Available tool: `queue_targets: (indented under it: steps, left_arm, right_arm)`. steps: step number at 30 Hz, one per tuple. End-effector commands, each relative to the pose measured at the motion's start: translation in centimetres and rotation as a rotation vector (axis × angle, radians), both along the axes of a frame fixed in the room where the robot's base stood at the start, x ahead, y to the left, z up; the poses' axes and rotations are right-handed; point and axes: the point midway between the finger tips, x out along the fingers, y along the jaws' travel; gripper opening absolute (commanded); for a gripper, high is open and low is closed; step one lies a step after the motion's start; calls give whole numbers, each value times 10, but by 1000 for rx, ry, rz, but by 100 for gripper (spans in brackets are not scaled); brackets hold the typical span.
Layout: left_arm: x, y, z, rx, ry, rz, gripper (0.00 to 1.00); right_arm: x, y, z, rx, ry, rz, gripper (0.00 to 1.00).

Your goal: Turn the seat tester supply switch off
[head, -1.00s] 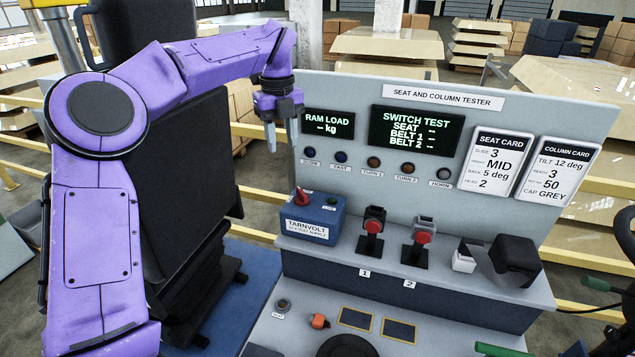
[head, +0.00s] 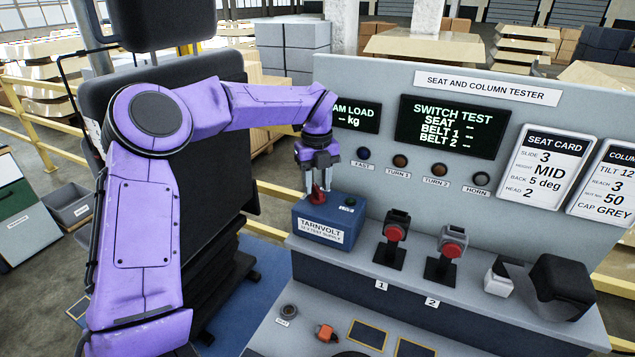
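The seat tester supply is a blue box (head: 326,223) labelled TARNVOLT, standing at the left end of the grey tester's ledge. Its red switch knob (head: 316,195) is on top at the left, with a small dark green lamp (head: 350,202) to its right. My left gripper (head: 317,186) points down right over the red knob. Its fingers are apart, one on each side of the knob's upper part; I cannot tell whether they touch it. The fingers partly hide the knob, so its setting is unclear. My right gripper is not in view.
The tester panel (head: 480,72) stands close behind my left gripper, with displays and a row of buttons. Two red-buttoned buckle stands (head: 393,235) and a black block (head: 562,283) are farther right on the ledge. A black seat (head: 175,75) is behind my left arm.

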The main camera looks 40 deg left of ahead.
Motion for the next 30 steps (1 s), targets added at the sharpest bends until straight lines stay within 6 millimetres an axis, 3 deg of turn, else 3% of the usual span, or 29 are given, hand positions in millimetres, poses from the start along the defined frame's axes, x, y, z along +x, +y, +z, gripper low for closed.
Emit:
queue_targets:
  steps: [10,11,14,15,23,30]
  left_arm:
    - [1,-1,-11,0,-1,-1,39]
    - [1,-1,-11,0,-1,-1,36]
    - [1,-1,-10,0,-1,-1,4]
    - [1,-1,-10,0,-1,-1,0]
    - [1,-1,-11,0,-1,11,0]
    - [1,-1,-14,-1,-3,104,0]
  right_arm:
    - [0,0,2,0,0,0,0]
    - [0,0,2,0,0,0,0]
    - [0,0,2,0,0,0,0]
    - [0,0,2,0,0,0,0]
    - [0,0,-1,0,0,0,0]
    - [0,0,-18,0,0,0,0]
